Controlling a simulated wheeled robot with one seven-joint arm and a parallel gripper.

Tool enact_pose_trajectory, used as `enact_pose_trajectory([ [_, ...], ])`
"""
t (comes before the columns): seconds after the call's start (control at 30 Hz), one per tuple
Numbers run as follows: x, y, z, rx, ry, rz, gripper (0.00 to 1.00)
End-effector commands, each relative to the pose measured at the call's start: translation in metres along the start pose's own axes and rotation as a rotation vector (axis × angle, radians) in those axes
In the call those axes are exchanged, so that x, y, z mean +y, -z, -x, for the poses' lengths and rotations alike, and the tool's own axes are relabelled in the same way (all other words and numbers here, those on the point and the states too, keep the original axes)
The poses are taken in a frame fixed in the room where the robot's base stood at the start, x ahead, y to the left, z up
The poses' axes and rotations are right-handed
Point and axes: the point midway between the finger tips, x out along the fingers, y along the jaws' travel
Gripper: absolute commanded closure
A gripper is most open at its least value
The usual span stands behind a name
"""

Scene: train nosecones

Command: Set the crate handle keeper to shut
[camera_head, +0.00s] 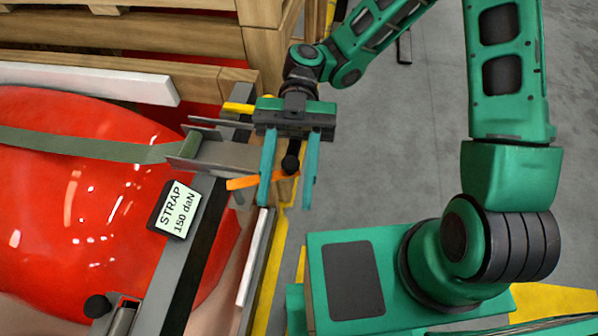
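My gripper (286,205) hangs at the strap fitting beside the red nosecone, its two teal fingers pointing down and spread apart. A black knob (290,164) shows in the gap between the fingers; I cannot tell whether either finger touches it. An orange bar (241,183) runs from the grey metal fitting (232,155) towards the knob, and the left finger hides part of it. Which part is the crate handle keeper is not clear, and neither is its setting. A yellow piece (238,107) sits at the back of the fitting.
The red nosecone (90,220) fills the left, crossed by a green strap (80,144). A label (174,210) reads STRAP 150 daN. Another black knob (97,306) is at lower left. Wooden crate boards (120,32) stand behind. Grey floor (420,130) is open to the right.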

Motion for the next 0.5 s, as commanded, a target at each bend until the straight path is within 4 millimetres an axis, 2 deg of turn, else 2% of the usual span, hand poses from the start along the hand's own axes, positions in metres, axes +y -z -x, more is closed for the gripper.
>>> enact_pose_trajectory([
  [0.13,0.0,0.0,0.004,0.001,-0.002,0.001,0.62],
  [0.23,0.001,0.0,0.015,0.002,-0.004,0.002,0.62],
  [0.5,0.001,-0.001,0.066,0.003,-0.005,0.003,0.62],
])
